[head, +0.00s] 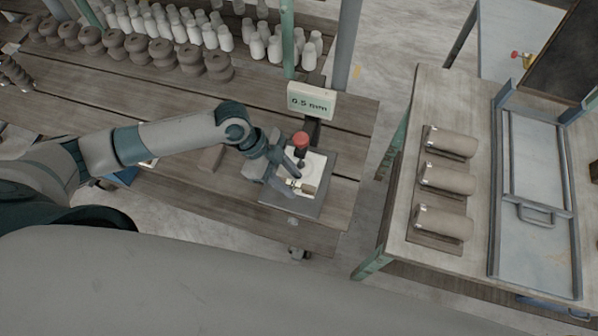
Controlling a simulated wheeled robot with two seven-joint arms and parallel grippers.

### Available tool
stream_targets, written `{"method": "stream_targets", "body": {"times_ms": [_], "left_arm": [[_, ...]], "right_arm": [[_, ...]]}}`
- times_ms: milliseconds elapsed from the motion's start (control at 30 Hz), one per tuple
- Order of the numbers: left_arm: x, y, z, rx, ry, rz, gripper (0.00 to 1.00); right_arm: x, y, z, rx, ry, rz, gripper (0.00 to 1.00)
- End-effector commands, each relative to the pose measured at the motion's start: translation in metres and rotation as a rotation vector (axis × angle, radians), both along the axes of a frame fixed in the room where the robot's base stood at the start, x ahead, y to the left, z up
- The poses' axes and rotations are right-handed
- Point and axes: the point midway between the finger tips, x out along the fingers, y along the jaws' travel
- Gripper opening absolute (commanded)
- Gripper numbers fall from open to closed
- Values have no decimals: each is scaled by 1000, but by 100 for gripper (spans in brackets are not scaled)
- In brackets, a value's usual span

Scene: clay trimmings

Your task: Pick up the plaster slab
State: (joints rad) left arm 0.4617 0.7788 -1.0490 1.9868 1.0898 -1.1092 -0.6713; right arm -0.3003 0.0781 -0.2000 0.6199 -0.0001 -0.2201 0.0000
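A pale, flat, square piece that looks like the plaster slab (317,167) lies on a dark grey plate (307,207) near the right end of the wooden bench. A small tan block (309,189) shows at its front edge. My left gripper (294,173) reaches in from the left, over the slab's left side, and hides part of it. Its fingers are small and dark here, and I cannot tell whether they touch or hold the slab. My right gripper is out of view.
A red knob (300,140) on a dark post stands just behind the slab, with a "0.5 mm" sign (311,101) beyond. Brown and white pieces crowd the back. A table (398,222) with cylinders stands right, across a gap.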

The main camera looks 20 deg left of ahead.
Motion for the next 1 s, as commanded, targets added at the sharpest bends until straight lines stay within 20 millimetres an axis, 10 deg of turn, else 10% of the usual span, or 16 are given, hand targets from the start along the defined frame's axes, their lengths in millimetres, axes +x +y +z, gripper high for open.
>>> {"method": "stream_targets", "body": {"times_ms": [600, 767, 1000], "left_arm": [[0, 0, -4, 0, 0, 0, 36], [0, 0, -4, 0, 0, 0, 0], [0, -1, -3, -2, -1, 0, 0]], "right_arm": [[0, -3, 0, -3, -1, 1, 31], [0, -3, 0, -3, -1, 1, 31], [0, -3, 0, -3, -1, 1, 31]]}}
